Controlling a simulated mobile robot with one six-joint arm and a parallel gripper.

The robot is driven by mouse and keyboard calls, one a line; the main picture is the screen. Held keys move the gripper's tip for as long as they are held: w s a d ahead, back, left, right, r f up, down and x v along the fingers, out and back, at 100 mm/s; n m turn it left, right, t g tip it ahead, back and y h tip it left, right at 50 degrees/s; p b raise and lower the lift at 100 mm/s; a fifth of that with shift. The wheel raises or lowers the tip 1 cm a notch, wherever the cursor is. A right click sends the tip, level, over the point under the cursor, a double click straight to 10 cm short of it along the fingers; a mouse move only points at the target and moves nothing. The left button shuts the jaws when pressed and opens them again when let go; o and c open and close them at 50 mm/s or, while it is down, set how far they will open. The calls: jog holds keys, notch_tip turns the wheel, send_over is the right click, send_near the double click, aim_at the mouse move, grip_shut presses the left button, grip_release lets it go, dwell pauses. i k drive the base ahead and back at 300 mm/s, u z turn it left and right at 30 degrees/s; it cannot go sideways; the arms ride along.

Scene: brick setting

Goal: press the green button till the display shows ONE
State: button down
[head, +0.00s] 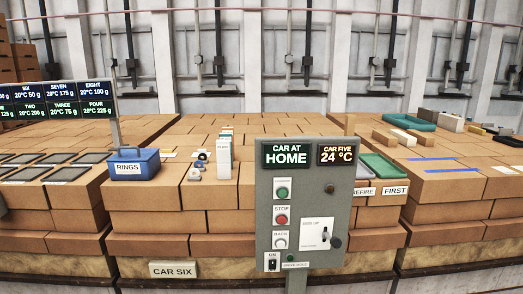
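A grey control panel (305,206) stands upright in the front middle of the head view. Its green button (282,192) is at the upper left, under a small label I cannot read. Above the button, the display (286,154) reads "CAR AT HOME". My gripper is not in view, and nothing is seen touching the button.
Below the green button sit a red STOP button (281,220), a white button (280,243) and a switch (272,263). A lever (325,236) is on the right. A second display (337,154) reads "CAR FIVE 24 °C". Brick stacks and a blue RINGS box (131,164) stand behind.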

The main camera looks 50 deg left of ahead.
aim_at(282, 193)
jog(key=u, duration=0.5)
jog(key=i, duration=0.6)
jog(key=u, duration=0.85)
jog(key=i, duration=0.75)
jog(key=u, duration=0.3)
